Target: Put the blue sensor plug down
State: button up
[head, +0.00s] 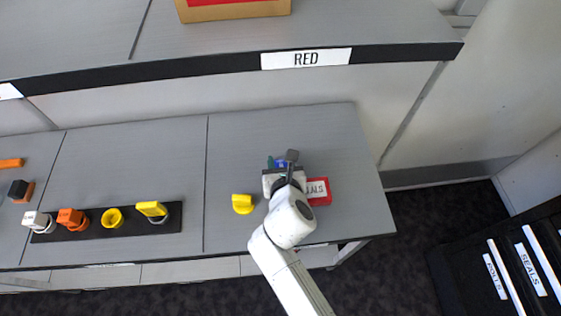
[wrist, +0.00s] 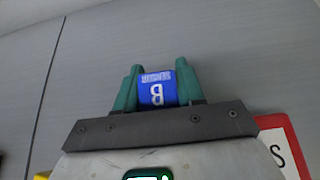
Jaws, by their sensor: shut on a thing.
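The blue sensor plug (wrist: 158,92) sits between the two green fingers of my gripper (wrist: 157,85) in the wrist view. A white letter B and a small printed patch show on its face. In the head view my gripper (head: 280,163) is over the right section of the grey bench, with a bit of the blue plug (head: 281,163) showing past the wrist. My gripper is shut on the plug. Whether the plug touches the bench surface, I cannot tell.
A yellow part (head: 242,204) lies to the left. A black strip (head: 133,223) further left holds several fittings. A shelf labelled RED (head: 306,59) runs behind. Bench behind the gripper is clear.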

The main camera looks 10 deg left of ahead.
jog(key=shift+f, duration=0.15)
jog(key=o, duration=1.1)
jog(key=shift+c, duration=0.2)
